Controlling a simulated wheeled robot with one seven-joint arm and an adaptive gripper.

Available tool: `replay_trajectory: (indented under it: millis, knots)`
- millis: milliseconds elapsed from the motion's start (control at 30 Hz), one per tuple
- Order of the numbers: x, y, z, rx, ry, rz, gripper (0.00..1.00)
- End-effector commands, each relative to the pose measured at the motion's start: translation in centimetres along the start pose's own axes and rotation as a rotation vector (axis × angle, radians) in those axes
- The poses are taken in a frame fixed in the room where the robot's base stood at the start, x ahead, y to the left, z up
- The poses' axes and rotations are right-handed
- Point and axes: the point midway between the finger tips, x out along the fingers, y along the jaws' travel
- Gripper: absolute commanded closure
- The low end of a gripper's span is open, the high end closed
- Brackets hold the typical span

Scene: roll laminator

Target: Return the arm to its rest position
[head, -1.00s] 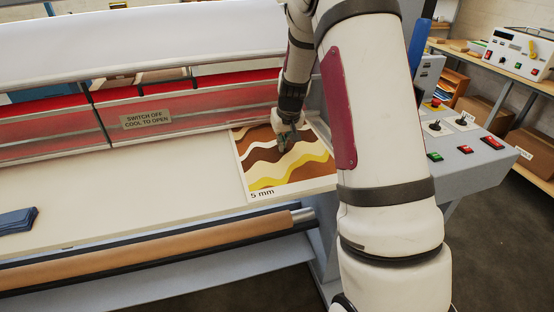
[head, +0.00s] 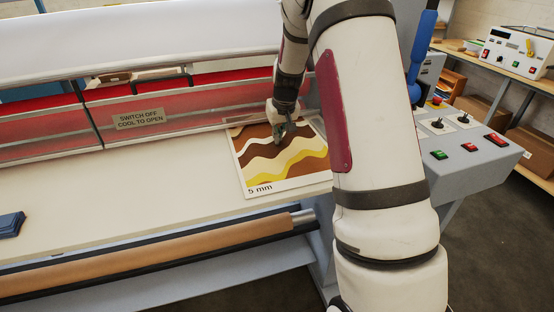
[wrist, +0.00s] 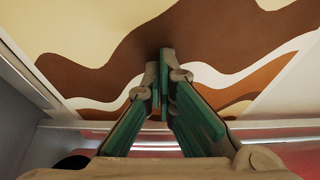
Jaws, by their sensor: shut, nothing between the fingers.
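My arm reaches over the laminator's feed table in the head view. My gripper (head: 283,141) is at the printed board, near its back edge by the red guard. The gripper is shut with nothing in it. In the wrist view its green-padded fingers (wrist: 165,85) come together in front of the board's wavy brown, white and tan print (wrist: 110,50). The board (head: 280,165), marked "5 mm", lies flat on the table. I cannot tell whether the fingertips touch it.
The red guard (head: 210,110) with a "SWITCH OFF COOL TO OPEN" sign runs behind the board. A control panel (head: 455,160) with buttons and joysticks is at the right. A brown roll (head: 170,245) runs along the front. A blue cloth (head: 10,224) lies at the left; the table between is clear.

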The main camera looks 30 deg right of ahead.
Motion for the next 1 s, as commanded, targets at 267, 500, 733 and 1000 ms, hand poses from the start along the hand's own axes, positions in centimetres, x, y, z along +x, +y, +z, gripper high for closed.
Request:
replay_trajectory:
  millis: [267, 500, 733, 1000]
  knots:
    - [1.0, 0.0, -1.8, 0.000, 0.000, 0.001, 1.00]
    - [0.9, 0.1, -1.9, 0.000, -0.002, 0.001, 1.00]
    - [1.3, 0.0, -2.4, 0.000, -0.002, 0.000, 1.00]
    - [2.0, 0.0, -4.1, 0.000, -0.002, 0.000, 1.00]
